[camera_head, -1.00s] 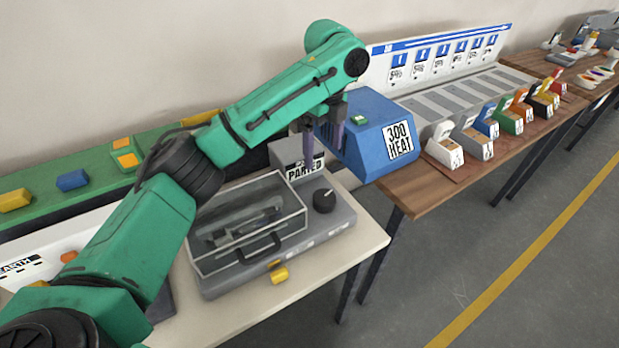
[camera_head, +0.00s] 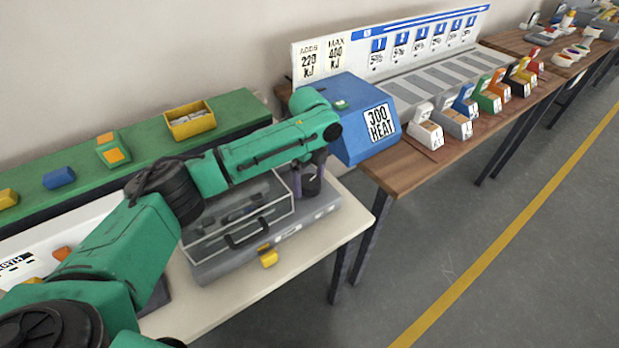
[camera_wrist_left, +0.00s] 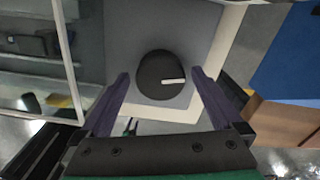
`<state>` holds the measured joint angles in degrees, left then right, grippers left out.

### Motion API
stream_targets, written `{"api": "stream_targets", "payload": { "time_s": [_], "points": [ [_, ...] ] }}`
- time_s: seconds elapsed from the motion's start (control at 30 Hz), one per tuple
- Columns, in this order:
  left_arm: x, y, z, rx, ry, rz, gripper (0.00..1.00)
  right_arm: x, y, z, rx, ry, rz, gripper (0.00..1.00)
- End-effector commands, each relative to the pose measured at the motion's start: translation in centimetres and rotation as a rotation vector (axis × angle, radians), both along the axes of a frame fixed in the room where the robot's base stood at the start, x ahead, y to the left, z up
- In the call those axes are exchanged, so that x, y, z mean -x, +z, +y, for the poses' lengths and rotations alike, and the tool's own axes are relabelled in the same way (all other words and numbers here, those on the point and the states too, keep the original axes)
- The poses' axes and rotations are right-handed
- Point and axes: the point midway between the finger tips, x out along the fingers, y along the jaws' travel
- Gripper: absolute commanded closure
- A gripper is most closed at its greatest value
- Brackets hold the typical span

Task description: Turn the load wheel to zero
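The load wheel is a round black knob (camera_wrist_left: 162,76) with a white pointer mark, on the grey top of the test machine (camera_head: 222,270). In the left wrist view the mark points right. My left gripper (camera_wrist_left: 160,84) is open, its two purple fingers on either side of the knob with gaps to it. In the head view the left gripper (camera_head: 308,186) points down over the machine's right end, and its fingers and arm partly hide the knob. The right gripper is not in view.
A clear-lidded box with a black handle (camera_head: 246,232) is on the machine, left of the knob. A yellow block (camera_head: 268,258) is at its front. A blue "300 HEAT" unit (camera_head: 350,148) stands close behind and to the right.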

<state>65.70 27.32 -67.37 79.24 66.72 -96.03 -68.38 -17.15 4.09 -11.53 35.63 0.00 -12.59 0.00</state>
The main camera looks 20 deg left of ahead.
Motion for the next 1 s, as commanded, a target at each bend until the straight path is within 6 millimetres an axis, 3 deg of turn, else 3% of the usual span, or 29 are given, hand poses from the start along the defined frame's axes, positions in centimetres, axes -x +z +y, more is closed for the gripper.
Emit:
{"api": "stream_targets", "payload": {
  "time_s": [0.03, 0.2, 0.57, 1.0],
  "points": [
    [0.0, 0.0, 0.0, 0.000, 0.000, 0.000, 0.19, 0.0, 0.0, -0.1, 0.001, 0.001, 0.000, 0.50],
    [0.0, 0.0, 0.0, 0.000, 0.000, 0.000, 0.83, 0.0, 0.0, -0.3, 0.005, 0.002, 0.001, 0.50],
    [0.0, 0.3, -0.1, 0.001, 0.048, 0.003, 0.83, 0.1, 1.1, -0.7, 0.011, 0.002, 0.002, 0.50],
    [0.1, 0.7, -0.2, 0.003, 0.358, 0.004, 0.83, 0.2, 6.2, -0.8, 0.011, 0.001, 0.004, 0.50]
  ]
}}
